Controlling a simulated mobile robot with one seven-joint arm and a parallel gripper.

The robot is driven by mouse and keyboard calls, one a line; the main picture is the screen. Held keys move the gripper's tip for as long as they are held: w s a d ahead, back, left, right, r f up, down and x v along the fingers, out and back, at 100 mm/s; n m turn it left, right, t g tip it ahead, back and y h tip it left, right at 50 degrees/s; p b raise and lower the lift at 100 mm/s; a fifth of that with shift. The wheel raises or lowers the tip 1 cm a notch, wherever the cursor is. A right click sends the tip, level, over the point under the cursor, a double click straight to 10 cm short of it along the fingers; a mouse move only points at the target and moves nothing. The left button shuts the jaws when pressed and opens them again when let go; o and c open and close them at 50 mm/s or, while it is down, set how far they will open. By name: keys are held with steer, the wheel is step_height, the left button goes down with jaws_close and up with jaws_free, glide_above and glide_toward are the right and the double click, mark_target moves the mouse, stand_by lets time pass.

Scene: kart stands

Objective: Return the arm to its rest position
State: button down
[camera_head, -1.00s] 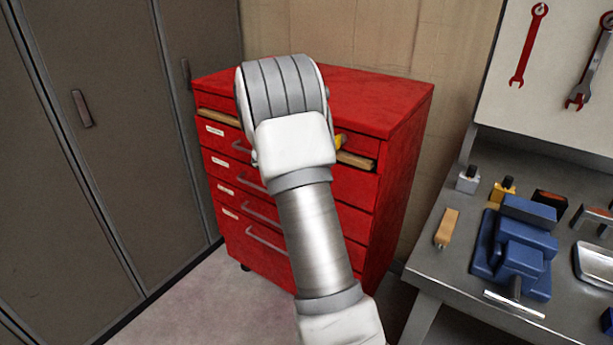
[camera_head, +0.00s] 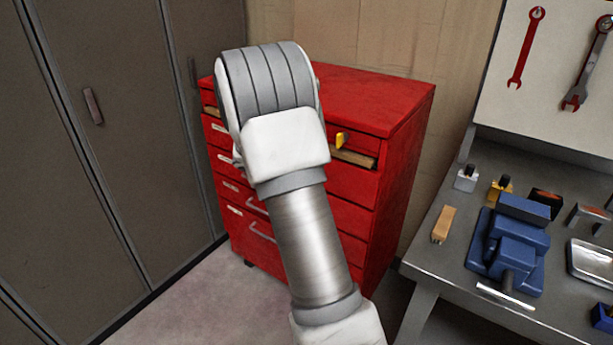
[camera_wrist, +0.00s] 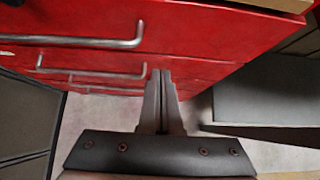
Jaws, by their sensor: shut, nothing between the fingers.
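My arm reaches up across the middle of the head view in front of a red drawer cabinet (camera_head: 385,105). My gripper is hidden behind my arm there. In the wrist view my gripper (camera_wrist: 160,74) has its two fingers together with nothing between them. The fingers point toward the cabinet's drawer fronts (camera_wrist: 190,38), which carry several metal bar handles (camera_wrist: 95,42). I cannot tell the exact gap between fingertips and cabinet, but no contact shows.
Grey lockers (camera_head: 125,190) stand left. A workbench (camera_head: 425,262) at right holds a blue vise (camera_head: 515,250), a wooden-looking block (camera_head: 444,223) and small items. Wrenches (camera_head: 526,48) hang above. A yellow piece (camera_head: 340,140) shows at the cabinet's upper front. Floor (camera_head: 200,300) is clear in front.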

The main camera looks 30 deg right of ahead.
steer(key=s+a+r+m+y+p, duration=0.1)
steer(key=s+a+r+m+p, duration=0.2)
steer(key=r, duration=0.4)
steer(key=s+a+r+m+y+p, duration=0.1)
steer(key=s+a+r+m+p, duration=0.15)
steer(key=s+a+r, duration=0.45)
steer(key=s+a+r+m+t+y+p, duration=0.1)
steer(key=s+a+r+m+y+p, duration=0.2)
steer(key=s+a+r+m, duration=0.4)
steer(key=s+a+r+m+t+y+p, duration=0.1)
steer(key=s+a+r+m+y+p, duration=0.2)
steer(key=s+a+r+m, duration=0.4)
steer(key=s+a+m+p, duration=0.1)
steer(key=s+a+m, duration=0.1)
steer(key=s, duration=0.5)
steer(key=shift+s+a+r+m+y+p, duration=0.15)
steer(key=shift+r+m+y+p, duration=0.15)
steer(key=shift+r+m+y, duration=0.1)
